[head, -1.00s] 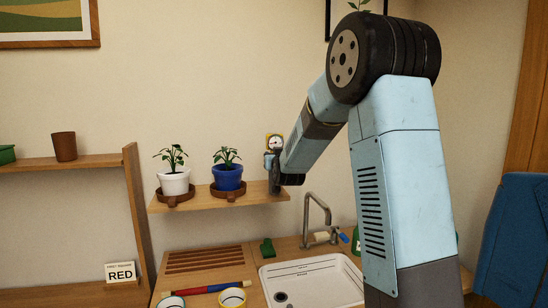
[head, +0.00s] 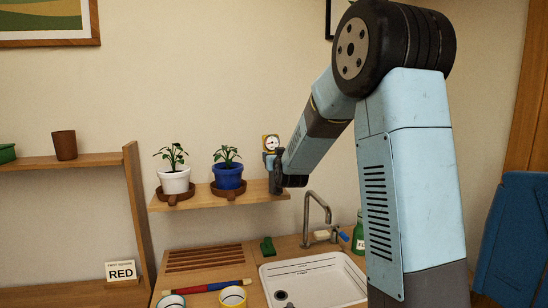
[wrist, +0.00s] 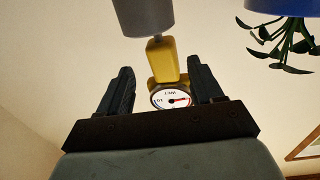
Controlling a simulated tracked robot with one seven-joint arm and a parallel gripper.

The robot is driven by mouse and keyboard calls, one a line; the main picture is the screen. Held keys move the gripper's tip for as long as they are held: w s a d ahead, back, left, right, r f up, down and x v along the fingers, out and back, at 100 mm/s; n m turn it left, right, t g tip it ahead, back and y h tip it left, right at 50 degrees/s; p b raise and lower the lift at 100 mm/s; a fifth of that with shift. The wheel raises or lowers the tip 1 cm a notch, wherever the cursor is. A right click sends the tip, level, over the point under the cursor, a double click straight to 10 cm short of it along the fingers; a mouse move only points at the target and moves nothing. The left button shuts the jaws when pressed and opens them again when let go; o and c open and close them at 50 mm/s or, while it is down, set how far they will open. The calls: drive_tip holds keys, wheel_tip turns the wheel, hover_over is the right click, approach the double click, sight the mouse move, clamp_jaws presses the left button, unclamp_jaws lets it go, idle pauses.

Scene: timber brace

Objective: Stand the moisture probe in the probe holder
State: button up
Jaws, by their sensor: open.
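The moisture probe (head: 271,143) has a yellow body and a round white dial. It stands upright at the right end of the wall shelf. The wrist view is upside down; there the yellow body (wrist: 162,60) meets a grey cylinder (wrist: 142,15), which looks like the probe holder, with the probe's lower end hidden in it. My gripper (wrist: 160,75) is open, with one finger on each side of the probe and a visible gap at the left finger. In the head view my gripper (head: 279,160) partly covers the holder.
The wall shelf (head: 210,201) also bears a white pot (head: 175,181) and a blue pot (head: 228,176), each with a plant. The blue pot is close to the left of my gripper. Below are a sink (head: 312,277) and tap (head: 318,212). Wall space above the shelf is clear.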

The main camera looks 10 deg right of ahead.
drive_tip(key=s, duration=1.1)
drive_tip(key=shift+s+a, duration=0.15)
drive_tip(key=shift+a, duration=0.05)
drive_tip(key=s, duration=0.9)
drive_tip(key=shift+a, duration=0.15)
idle(0.8)
idle(0.4)
